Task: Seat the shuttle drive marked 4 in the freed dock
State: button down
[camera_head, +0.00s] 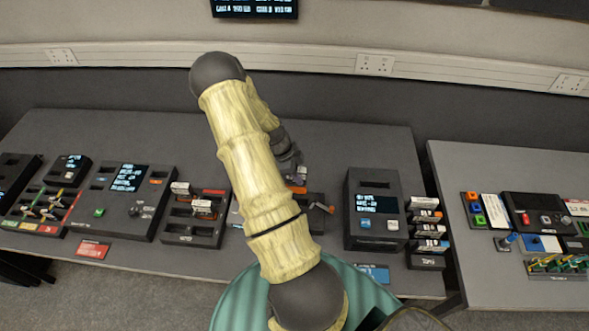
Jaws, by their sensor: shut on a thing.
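My gripper (291,170) is partly hidden behind my own pale arm, low over a dark dock unit (316,200) in the middle of the long desk. It is shut on a small dark piece with orange and white on it, likely the shuttle drive (298,180); its mark cannot be read. Whether the drive touches the dock cannot be told. The dock's left part is hidden by my arm.
A rack (190,236) with white-labelled drives stands left of my arm. A dark console with a screen (375,240) and a stack of labelled drives (427,230) stand to the right. A second desk (465,165) lies beyond a gap. The desk's back strip is clear.

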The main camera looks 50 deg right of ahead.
aim_at(300, 193)
jog(key=shift+s+d+f, duration=0.1)
jog(key=shift+s+d, duration=0.1)
jog(key=shift+s, duration=0.5)
jog(key=shift+w+a+f+b, duration=0.15)
jog(key=shift+f+b, duration=0.45)
jog(key=shift+f, duration=0.55)
jog(key=shift+w+f+b, duration=0.1)
jog(key=shift+f+b, duration=0.5)
jog(key=shift+f, duration=0.55)
jog(key=shift+f+b, duration=0.75)
jog(key=shift+f+b, duration=2.1)
jog(key=shift+b, duration=0.5)
dwell(0.5)
dwell(0.3)
jog(key=c, duration=0.8)
grip_release()
jog(key=shift+o, duration=0.2)
